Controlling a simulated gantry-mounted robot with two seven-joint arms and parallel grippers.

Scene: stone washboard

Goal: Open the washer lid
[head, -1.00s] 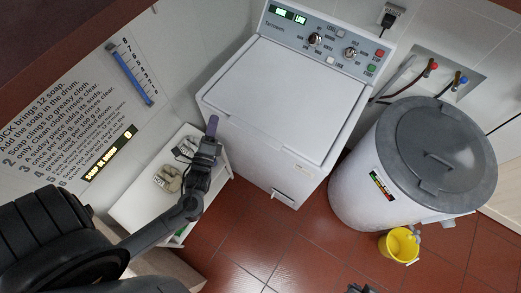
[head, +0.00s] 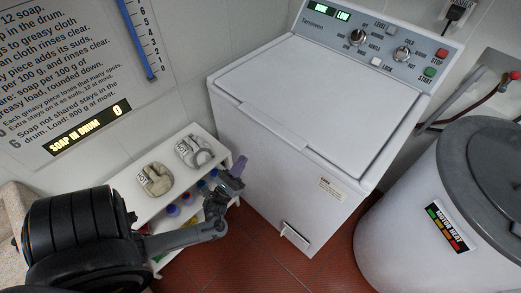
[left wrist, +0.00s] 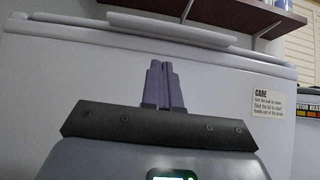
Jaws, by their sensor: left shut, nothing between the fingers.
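The white washer (head: 265,150) stands in the middle of the head view with its lid (head: 320,95) down flat on top. The lid has a raised lip (head: 272,127) along its front edge. My left gripper (head: 239,165) is shut and empty, in front of the washer's left front, below the lid's edge. In the left wrist view its purple fingers (left wrist: 158,85) are pressed together and point up toward the lid's front lip (left wrist: 172,28). I cannot tell whether they touch the washer front. My right gripper is not in view.
A grey-lidded drum (head: 435,215) stands at the right. The control panel (head: 375,45) is behind the lid. Red tiled floor (head: 262,250) lies in front.

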